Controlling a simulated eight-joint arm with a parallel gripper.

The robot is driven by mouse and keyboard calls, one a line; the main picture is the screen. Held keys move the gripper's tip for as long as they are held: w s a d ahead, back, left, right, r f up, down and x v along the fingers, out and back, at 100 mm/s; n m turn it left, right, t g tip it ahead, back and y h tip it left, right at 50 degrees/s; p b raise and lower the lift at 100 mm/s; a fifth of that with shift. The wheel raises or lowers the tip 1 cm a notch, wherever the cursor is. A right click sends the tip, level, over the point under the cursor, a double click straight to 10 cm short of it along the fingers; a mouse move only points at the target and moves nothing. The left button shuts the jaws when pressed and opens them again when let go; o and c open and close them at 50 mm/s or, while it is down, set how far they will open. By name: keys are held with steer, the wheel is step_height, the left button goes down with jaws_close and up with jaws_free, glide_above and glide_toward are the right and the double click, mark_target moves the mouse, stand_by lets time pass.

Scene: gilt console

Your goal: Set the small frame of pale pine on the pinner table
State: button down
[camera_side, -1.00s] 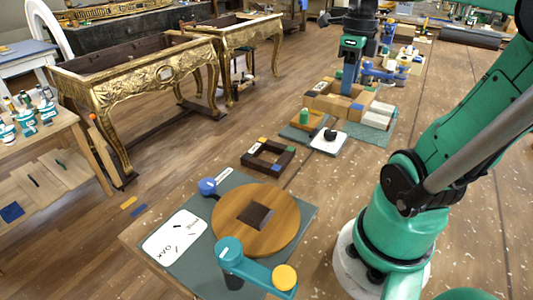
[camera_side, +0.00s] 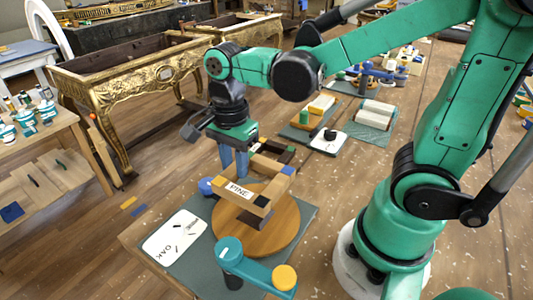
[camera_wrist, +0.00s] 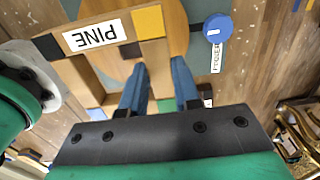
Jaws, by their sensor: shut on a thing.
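The small pale pine frame (camera_side: 262,204) has a white PINE label and corners coloured blue, yellow and dark. In the wrist view the frame (camera_wrist: 128,28) shows its label and one bar running between my fingers. My gripper (camera_side: 233,160) is shut on that bar, fingers pointing down. The frame is held over the round wooden disc (camera_side: 287,228), which I take as the pinner table. It looks raised above the disc, though the exact gap is hard to judge. The dark square at the disc's middle is partly hidden under the frame.
A teal arm with a yellow knob (camera_side: 284,277) stands at the disc's front edge. A blue round knob (camera_side: 206,186) is at its left. A white board marked OAK (camera_side: 174,237) lies left. A dark frame (camera_side: 286,153) lies behind, partly hidden.

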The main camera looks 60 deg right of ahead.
steer(key=shift+f, duration=3.75)
steer(key=shift+f, duration=0.15)
steer(key=c, duration=0.5)
jaws_free()
steer(key=shift+c, duration=0.2)
steer(key=shift+r, duration=2.8)
